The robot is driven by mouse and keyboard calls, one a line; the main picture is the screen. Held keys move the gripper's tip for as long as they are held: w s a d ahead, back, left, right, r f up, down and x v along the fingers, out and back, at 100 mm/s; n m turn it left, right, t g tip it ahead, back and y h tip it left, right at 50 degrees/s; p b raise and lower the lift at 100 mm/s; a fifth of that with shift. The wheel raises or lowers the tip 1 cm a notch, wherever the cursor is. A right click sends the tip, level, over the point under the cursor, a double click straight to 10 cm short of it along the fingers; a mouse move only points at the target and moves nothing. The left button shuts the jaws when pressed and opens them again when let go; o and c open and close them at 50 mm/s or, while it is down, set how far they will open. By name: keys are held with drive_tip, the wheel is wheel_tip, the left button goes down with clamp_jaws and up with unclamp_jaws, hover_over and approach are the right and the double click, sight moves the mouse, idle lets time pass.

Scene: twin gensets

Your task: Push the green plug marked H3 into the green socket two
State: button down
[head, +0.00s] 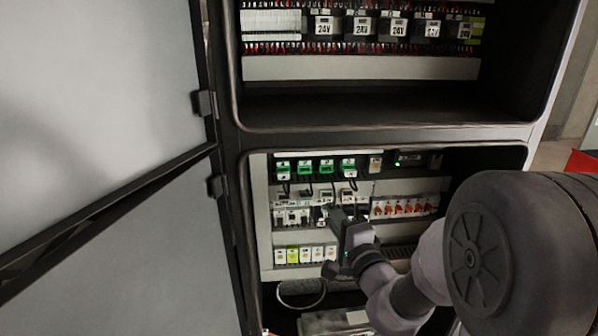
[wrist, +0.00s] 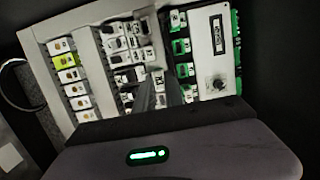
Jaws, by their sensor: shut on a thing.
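A row of several green sockets (head: 326,166) with pale labels runs along the top of the lower cabinet bay; it shows as a green column in the wrist view (wrist: 180,47). I cannot read which is two. Dark leads hang below them to a row of pale parts (head: 349,196). My gripper (head: 333,211) is in front of the panel, below the green row, and its fingers show in the wrist view (wrist: 166,92). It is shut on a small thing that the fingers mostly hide. I cannot make out the H3 mark or green on it.
Breakers with orange levers (head: 405,207) are right of my gripper. Yellow and white modules (head: 306,255) line the row below. The open cabinet door (head: 110,240) stands at left. A shelf edge (head: 390,137) runs above the bay.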

drive_tip(key=a+r+p, duration=0.3)
drive_tip(key=a+r, duration=0.1)
drive_tip(key=shift+r, duration=0.4)
drive_tip(key=shift+a, duration=0.1)
drive_tip(key=shift+d+p+x, duration=0.15)
drive_tip(key=shift+d+x, duration=0.1)
drive_tip(key=shift+x, duration=0.8)
drive_tip(key=shift+d+p+x, duration=0.2)
drive_tip(key=shift+x, duration=0.85)
drive_tip(key=shift+d+p+x, duration=0.15)
drive_tip(key=shift+d+x, duration=0.1)
drive_tip(key=shift+x, duration=0.8)
drive_tip(key=shift+d+x, duration=0.2)
drive_tip(key=shift+x, duration=0.6)
drive_tip(key=shift+d+x, duration=0.15)
drive_tip(key=shift+x, duration=0.65)
drive_tip(key=c, duration=1.3)
unclamp_jaws()
drive_tip(key=shift+c, duration=0.2)
